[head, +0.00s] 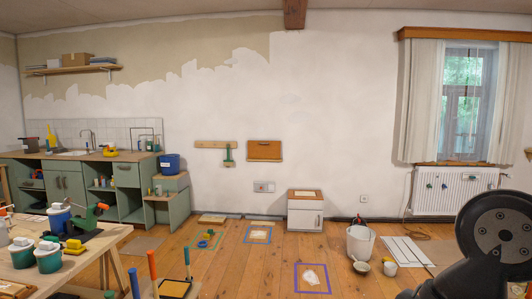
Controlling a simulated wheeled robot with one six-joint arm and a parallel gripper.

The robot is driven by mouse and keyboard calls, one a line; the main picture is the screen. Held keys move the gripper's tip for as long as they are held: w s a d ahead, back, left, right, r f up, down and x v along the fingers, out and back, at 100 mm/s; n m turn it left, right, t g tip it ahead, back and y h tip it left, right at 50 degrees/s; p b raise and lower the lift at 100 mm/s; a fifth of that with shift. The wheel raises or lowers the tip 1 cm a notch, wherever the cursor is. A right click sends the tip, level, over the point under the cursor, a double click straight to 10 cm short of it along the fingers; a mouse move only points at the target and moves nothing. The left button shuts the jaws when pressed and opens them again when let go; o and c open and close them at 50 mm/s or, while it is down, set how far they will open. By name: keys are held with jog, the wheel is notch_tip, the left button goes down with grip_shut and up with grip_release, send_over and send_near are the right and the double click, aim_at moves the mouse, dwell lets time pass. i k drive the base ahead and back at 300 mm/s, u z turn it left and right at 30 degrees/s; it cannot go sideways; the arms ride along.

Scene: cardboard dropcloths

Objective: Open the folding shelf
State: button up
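A brown wooden panel (265,151) with a darker line along its upper part is mounted on the far white wall. It looks like the folding shelf, lying flat against the wall. It is small in the picture, and I cannot make out a latch or hinge. My gripper is not in view; only a dark part of my arm shows at the lower right, well apart from the panel.
A white cabinet (305,212) stands on the floor to the right below the panel. Taped frames (312,292) and flat pieces lie on the floor. A white bucket (360,242) stands right. A cluttered workbench (88,262) is at left. The middle floor is partly open.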

aim_at(257, 149)
jog(key=z, duration=0.1)
jog(key=i, duration=8)
jog(key=u, duration=0.15)
